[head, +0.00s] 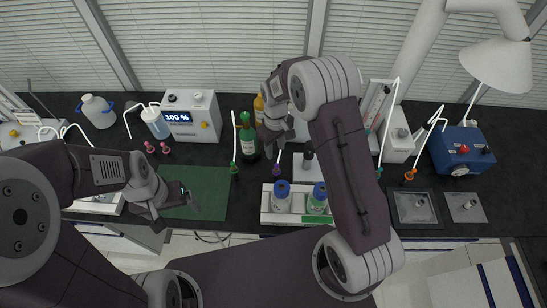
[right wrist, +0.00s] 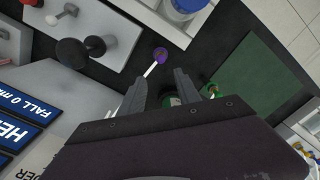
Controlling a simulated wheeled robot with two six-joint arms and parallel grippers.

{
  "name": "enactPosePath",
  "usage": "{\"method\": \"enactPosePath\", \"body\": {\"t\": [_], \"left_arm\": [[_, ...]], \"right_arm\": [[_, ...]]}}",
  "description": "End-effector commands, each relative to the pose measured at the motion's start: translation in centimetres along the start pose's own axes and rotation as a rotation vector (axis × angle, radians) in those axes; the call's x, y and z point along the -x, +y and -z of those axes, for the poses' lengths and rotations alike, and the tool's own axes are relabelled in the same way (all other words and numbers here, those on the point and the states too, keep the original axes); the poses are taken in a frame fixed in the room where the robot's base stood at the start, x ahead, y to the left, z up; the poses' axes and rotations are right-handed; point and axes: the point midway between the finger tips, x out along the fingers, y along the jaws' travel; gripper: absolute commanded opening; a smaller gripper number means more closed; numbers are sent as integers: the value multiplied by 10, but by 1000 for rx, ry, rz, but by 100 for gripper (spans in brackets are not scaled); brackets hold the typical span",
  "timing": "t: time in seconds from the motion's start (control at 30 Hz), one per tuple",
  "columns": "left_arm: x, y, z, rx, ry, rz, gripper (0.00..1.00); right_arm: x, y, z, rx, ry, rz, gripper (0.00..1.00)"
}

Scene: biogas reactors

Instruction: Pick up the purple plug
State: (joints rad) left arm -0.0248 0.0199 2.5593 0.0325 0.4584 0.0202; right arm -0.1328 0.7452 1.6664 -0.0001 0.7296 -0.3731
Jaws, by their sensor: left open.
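The purple plug (head: 277,170) hangs at the lower end of a thin white tube, just behind the white rack with the blue-capped bottles. In the right wrist view the purple plug (right wrist: 160,53) is a round knob with a short white stem, a little beyond my fingertips and roughly centred between them. My right gripper (head: 275,138) is above and behind the plug in the head view. Its two fingers (right wrist: 160,78) stand apart in the wrist view, with nothing gripped. My left gripper (head: 182,196) is open over the green mat, far left of the plug.
A green bottle (head: 247,144) and an amber bottle (head: 259,105) stand close to my right gripper. The white rack (head: 268,207) holds blue-capped bottles. The green mat (head: 208,180) is mostly clear. A blue device (head: 455,148) stands at right.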

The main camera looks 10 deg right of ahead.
Motion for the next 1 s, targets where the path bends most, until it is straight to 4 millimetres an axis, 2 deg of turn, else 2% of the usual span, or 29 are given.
{"method": "enactPosePath", "body": {"t": [0.23, 0.37, 0.47, 0.6, 0.7, 0.97, 1.0], "left_arm": [[15, 0, 1, 0, 0, 0, 88], [15, 0, 1, 0, 0, 0, 88], [23, 0, 2, 0, -1, 0, 88], [38, 1, 4, 0, 0, 0, 88], [40, 1, 4, 0, 0, 0, 88], [39, 1, 4, 0, 0, 0, 88], [39, 1, 4, 0, 0, 0, 88]], "right_arm": [[-32, 0, -1, 0, -4, 2, 39], [-38, 0, -1, -1, -1, 0, 39], [-44, 0, -2, -1, -4, 2, 39], [-68, 0, -4, -1, -5, 2, 39], [-84, 1, -3, -1, -3, 1, 39], [-90, 1, -2, -1, 0, 0, 39], [-90, 1, -2, -1, 0, 0, 31]]}}
